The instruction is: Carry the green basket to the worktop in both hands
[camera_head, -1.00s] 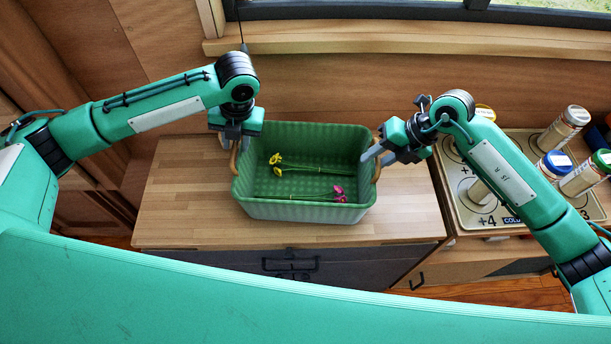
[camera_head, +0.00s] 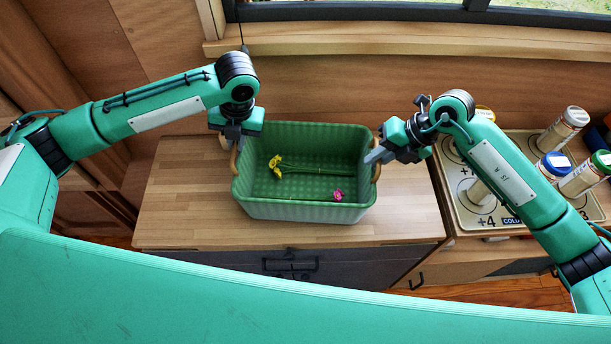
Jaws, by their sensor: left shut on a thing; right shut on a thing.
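The green basket (camera_head: 305,211) is upright over the middle of the wooden worktop (camera_head: 180,205). I cannot tell whether its base touches the wood. Yellow flowers (camera_head: 275,165) with green stems and a pink flower (camera_head: 337,196) lie inside it. My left gripper (camera_head: 231,148) is shut on the basket's left handle (camera_head: 234,160). My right gripper (camera_head: 372,157) is shut on the right handle (camera_head: 377,170). The fingers partly hide both handles.
A board (camera_head: 460,205) with several capped jars stands to the right of the worktop. A wooden wall and window sill (camera_head: 400,42) rise behind. The worktop is bare left of the basket and in a strip to its right.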

